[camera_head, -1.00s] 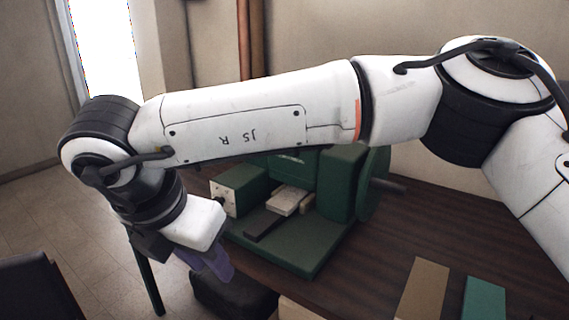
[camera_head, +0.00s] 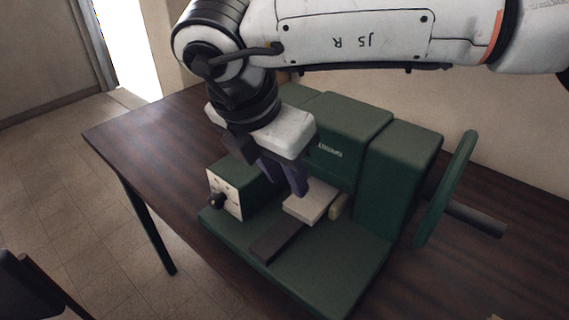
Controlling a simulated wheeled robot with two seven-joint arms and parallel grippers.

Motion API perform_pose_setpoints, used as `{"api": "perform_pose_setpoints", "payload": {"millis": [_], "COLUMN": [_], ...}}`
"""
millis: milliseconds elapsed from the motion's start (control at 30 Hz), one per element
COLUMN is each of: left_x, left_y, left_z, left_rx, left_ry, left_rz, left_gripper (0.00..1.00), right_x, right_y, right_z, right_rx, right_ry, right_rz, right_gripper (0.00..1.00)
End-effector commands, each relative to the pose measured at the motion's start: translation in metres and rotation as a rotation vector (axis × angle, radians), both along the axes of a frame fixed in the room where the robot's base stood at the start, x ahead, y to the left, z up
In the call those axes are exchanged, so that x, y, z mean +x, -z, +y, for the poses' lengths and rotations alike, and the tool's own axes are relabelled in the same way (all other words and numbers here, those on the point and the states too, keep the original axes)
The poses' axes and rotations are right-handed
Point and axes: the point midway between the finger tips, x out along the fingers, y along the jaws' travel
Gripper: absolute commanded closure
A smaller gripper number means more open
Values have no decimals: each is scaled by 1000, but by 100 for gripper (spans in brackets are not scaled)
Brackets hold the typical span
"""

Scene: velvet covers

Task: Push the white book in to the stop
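The white book (camera_head: 312,204) is a small pale block lying flat on the green machine (camera_head: 340,265), in front of its upright housing. My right gripper (camera_head: 290,180), with purple fingers pointing down, is just behind and left of the book, close to its left end. I cannot tell whether the fingers touch it, nor whether they are open or shut. Nothing shows held in them. The stop cannot be made out. My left gripper is not in view.
A dark flat bar (camera_head: 277,240) lies in front of the book, and a beige rounded piece (camera_head: 338,207) is at its right. A box with a pale knobbed face (camera_head: 226,195) stands at left. A green handwheel (camera_head: 446,190) is at right. The table (camera_head: 140,130) is clear at left.

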Motion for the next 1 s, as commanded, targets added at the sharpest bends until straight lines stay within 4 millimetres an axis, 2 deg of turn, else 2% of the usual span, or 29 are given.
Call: {"api": "perform_pose_setpoints", "payload": {"millis": [33, 267, 367, 800, 1000], "left_x": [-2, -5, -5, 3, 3], "left_y": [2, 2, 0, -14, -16], "left_z": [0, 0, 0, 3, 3], "left_rx": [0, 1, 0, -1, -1], "left_ry": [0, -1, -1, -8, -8], "left_rz": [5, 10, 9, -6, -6], "left_gripper": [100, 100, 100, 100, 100], "right_x": [0, 1, 5, 27, 32], "right_y": [0, 4, 13, 79, 93], "right_z": [0, -1, -3, -19, -22], "right_rx": [0, 0, -1, 0, 1], "right_ry": [0, -1, 1, 1, 0], "right_rz": [0, 1, 2, 3, 1], "right_gripper": [62, 23, 23, 23, 23]}}
